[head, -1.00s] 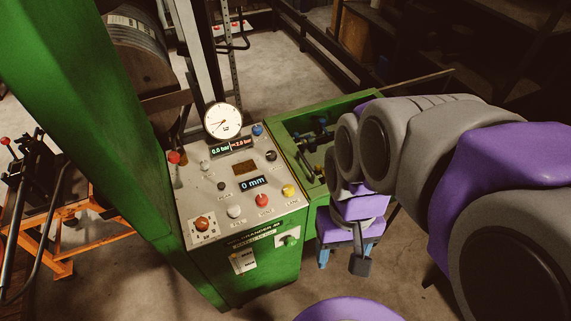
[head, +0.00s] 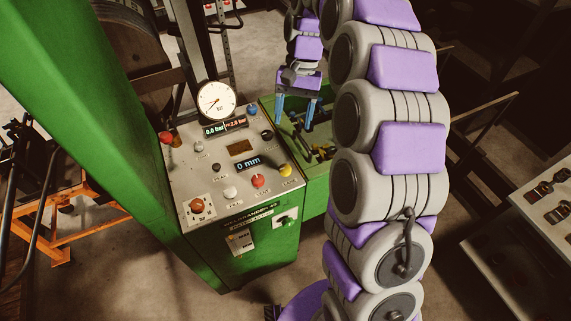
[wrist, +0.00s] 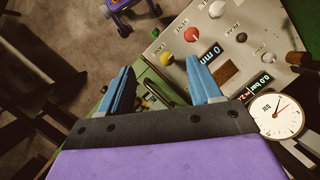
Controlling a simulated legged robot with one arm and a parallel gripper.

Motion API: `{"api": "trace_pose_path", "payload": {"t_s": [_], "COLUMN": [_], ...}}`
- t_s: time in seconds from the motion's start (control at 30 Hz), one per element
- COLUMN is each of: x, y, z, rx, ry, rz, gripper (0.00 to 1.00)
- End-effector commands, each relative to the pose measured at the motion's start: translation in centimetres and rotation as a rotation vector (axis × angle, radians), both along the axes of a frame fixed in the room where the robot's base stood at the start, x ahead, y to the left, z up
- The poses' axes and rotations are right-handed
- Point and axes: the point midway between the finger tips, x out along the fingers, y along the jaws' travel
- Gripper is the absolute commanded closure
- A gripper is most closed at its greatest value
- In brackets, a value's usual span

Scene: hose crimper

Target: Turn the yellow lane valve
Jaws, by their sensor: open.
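My gripper (head: 297,119) is open, with its blue fingers pointing down over the green tray (head: 316,182) beside the control panel. In the wrist view the fingers (wrist: 161,72) stand wide apart with nothing gripped between them. Small dark and yellowish fittings lie in the tray. A yellow part (head: 325,152) shows there, in front of and to the right of the fingers; it is too small to tell whether it is the lane valve's handle. In the wrist view the tray fittings are partly hidden by my gripper.
The control panel (head: 214,184) carries several knobs, including a yellow one (head: 285,170) and a red one (head: 258,181). A round gauge (head: 217,99) stands at its back edge. A tall green column (head: 85,115) is on the left. A bench (head: 525,228) with metal parts is at right.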

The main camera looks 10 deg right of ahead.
Motion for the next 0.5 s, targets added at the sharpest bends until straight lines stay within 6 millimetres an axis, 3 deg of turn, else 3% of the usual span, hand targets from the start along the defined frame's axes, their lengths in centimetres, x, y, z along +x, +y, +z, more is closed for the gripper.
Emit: {"api": "trace_pose_path", "payload": {"t_s": [0.2,0.5], "x": [5.0,7.5], "y": [-0.8,-1.6], "z": [-3.6,-6.0], "rx": [-0.022,-0.045], "ry": [0.041,0.072], "rz": [-0.098,-0.17], "gripper": [0.36,0.36]}}
